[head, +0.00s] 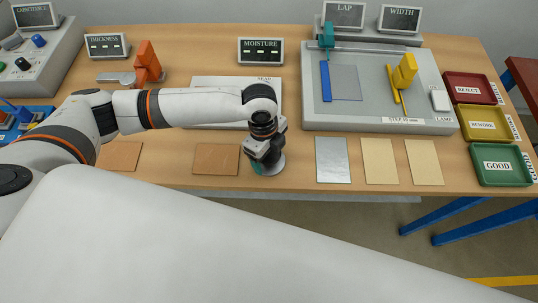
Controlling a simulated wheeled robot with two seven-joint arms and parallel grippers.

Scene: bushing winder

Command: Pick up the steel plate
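The steel plate (333,160) is a silver-grey rectangle lying flat near the front edge of the wooden table, right of the middle in the head view. My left gripper (266,167) points down over the table just left of the plate, apart from it. Its fingers are small and partly hidden by the gripper body, so I cannot tell whether they are open or shut. A round grey and teal shape shows at its tip; I cannot tell what it is. My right gripper is not in view.
Two tan sheets (380,161) (423,162) lie right of the plate. Brown sheets (216,159) (120,156) lie to the left. A grey lap station (365,116) stands behind. Reject (468,88), rework (482,123) and good (501,165) trays line the right end.

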